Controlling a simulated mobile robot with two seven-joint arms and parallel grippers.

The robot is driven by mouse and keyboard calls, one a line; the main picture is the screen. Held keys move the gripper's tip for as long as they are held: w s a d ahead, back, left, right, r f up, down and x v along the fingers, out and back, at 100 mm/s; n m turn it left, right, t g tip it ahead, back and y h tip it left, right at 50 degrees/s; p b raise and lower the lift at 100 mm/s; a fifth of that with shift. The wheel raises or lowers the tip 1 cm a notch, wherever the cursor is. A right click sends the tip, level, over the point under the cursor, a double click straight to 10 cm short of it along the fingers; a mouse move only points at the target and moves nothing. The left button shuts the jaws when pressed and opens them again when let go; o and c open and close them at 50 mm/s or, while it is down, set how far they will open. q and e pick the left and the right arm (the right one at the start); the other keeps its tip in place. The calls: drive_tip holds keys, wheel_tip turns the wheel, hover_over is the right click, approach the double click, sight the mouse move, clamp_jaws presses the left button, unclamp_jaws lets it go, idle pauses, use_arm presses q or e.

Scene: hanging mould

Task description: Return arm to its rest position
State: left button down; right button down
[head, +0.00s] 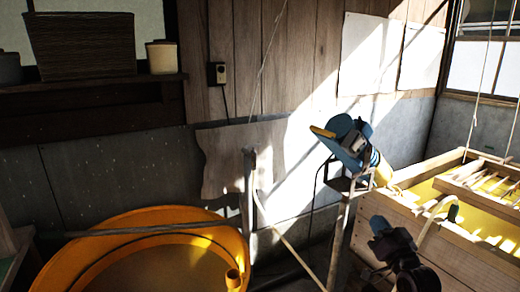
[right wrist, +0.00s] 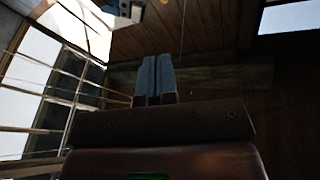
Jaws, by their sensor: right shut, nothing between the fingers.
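My right gripper (head: 379,224) shows in the head view at the lower right, at the end of my dark arm, in front of the wooden vat (head: 440,246). In the right wrist view its two blue-grey fingers (right wrist: 154,78) lie together, shut with nothing between them. A slatted wooden mould frame (head: 486,182) hangs on cords over the vat's yellowish contents. The gripper is left of the mould and apart from it. My left gripper is not in view.
A blue and yellow machine (head: 352,143) stands on a post behind my right gripper. A large orange tub (head: 105,229) with a pole across it is at the lower left. A dark shelf (head: 95,82) holds containers. The plank wall (head: 293,60) closes the back.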

drive_tip(key=s+a+f+n+g+h, duration=0.1)
drive_tip(key=s+f+g, duration=0.3)
drive_tip(key=s+f, duration=0.9)
drive_tip(key=s+a+f+n+g+h, duration=0.1)
drive_tip(key=s+f+g, duration=0.3)
drive_tip(key=s+f, duration=1)
drive_tip(key=s+h, duration=0.1)
drive_tip(key=s, duration=0.4)
drive_tip(key=shift+s+a+g+h, duration=0.3)
drive_tip(key=shift+s+a+h, duration=0.05)
drive_tip(key=shift+s+h, duration=0.05)
